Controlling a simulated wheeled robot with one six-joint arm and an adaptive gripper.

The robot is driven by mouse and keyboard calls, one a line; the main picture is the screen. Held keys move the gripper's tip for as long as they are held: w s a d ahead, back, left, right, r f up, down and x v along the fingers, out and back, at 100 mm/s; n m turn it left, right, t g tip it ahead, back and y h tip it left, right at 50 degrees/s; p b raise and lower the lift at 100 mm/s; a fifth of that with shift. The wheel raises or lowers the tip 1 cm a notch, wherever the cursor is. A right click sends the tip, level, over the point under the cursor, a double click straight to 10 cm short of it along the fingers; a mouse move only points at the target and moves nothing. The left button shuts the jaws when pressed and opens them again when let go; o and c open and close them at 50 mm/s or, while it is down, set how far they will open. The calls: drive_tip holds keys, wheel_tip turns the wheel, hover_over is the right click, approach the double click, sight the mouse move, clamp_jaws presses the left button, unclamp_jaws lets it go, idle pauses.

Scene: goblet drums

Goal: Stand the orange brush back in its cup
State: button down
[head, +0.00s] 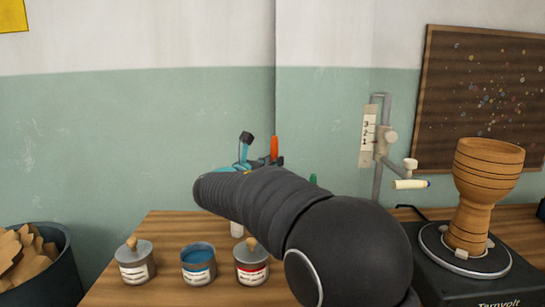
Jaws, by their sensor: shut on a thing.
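Most of the gripper and the brush's lower part are hidden behind my arm. I cannot make out the brush's cup for certain. A small green tip (313,180) shows just above my arm, to the right of the orange brush; what holds it is hidden.
On the wooden table (160,225) stand a lidded tin (135,265), an open blue paint tin (198,262) and a red-labelled lidded tin (250,265). A pale object (237,229) shows under my arm. At right, a goblet drum (482,190) stands on a dark turntable (465,270), beside a stand (378,160).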

drive_tip(key=shift+f+b, duration=2.75)
drive_tip(key=shift+f, duration=1.8)
drive_tip(key=c, duration=1)
unclamp_jaws()
drive_tip(key=shift+s, duration=0.1)
drive_tip(key=v, duration=1.2)
